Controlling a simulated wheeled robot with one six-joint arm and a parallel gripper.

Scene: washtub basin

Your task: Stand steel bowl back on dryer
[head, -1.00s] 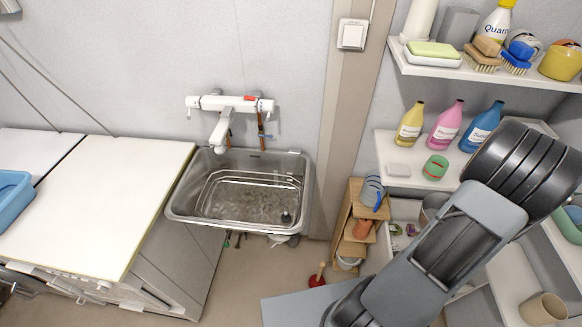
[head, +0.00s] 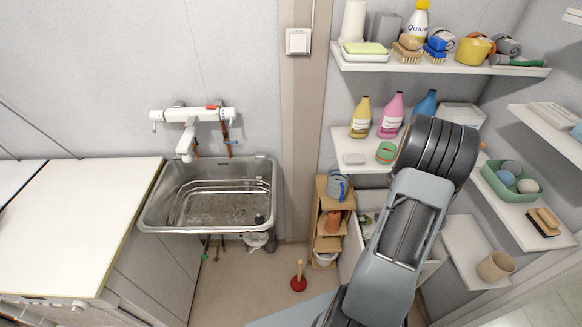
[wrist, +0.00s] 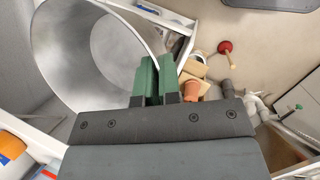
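The steel bowl (wrist: 97,52) fills the left of the wrist view, large and close, its open mouth facing the camera. My gripper (wrist: 157,78) has two green fingertips close together at the bowl's near rim, with the rim running between them. In the head view the bowl and the fingertips are hidden behind my arm. A white-topped unit (head: 85,215), which may be the dryer, stands at the left of the head view. The visible part of its top is bare.
A steel sink (head: 210,215) stands right of the unit. A small wooden shelf (head: 322,235) and a red plunger (head: 298,279) are on the floor beside my arm. Wall shelves on the right hold bottles (head: 391,115), brushes and cups. Open floor lies below the sink.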

